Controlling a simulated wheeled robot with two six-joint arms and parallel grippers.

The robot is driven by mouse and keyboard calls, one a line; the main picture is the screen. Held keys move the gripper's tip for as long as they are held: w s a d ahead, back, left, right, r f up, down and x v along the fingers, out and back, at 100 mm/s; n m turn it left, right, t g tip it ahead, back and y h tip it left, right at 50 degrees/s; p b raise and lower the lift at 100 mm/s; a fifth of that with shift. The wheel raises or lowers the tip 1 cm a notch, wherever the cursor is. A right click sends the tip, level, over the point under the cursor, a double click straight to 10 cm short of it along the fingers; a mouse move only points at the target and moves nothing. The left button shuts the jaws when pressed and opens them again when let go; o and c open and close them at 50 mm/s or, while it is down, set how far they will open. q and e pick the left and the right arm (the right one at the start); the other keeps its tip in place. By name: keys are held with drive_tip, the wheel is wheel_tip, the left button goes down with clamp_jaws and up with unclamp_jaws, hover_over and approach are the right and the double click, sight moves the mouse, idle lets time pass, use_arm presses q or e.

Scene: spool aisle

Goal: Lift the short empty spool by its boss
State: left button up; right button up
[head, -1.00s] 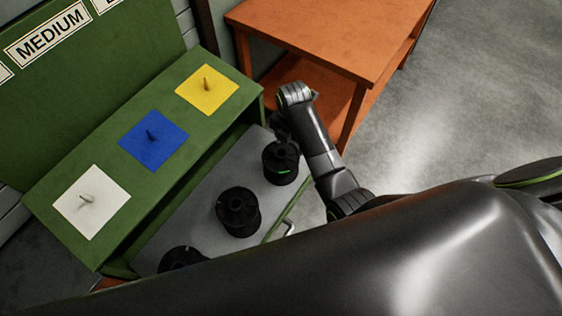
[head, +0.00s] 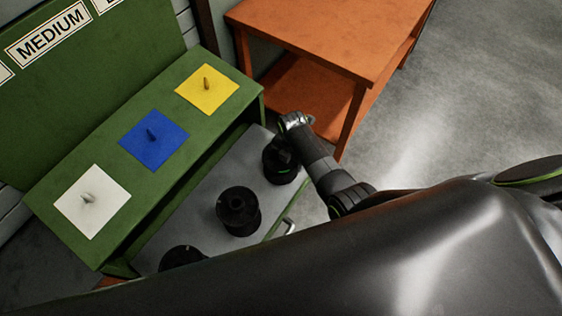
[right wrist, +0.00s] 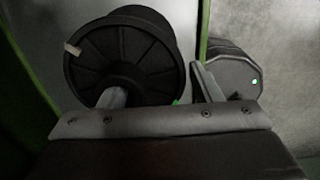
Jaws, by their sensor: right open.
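Three black spools lie in a grey-floored drawer (head: 212,180): one at the far right end (head: 281,170), one in the middle (head: 238,208), and one at the near left (head: 181,258), partly hidden by my body. I cannot tell for sure which is the short empty one. My right gripper (head: 283,145) is over the far right spool, its fingertips hard to make out. In the right wrist view the open fingers (right wrist: 160,90) are at the lower side of a spool's ribbed flange (right wrist: 125,55). The left finger overlaps the flange; the boss is not clearly visible. My left gripper is not in view.
A green cabinet (head: 60,235) stands behind the drawer, with white (head: 110,215), blue (head: 165,152) and yellow (head: 222,93) pegged squares on top. An orange table (head: 325,35) is beyond my right arm. A metal handle (head: 289,226) is on the drawer front. Floor at right is clear.

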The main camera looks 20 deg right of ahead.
drive_tip(key=shift+f, duration=0.2)
drive_tip(key=shift+c, duration=0.2)
drive_tip(key=c, duration=1.2)
drive_tip(key=shift+r, duration=0.1)
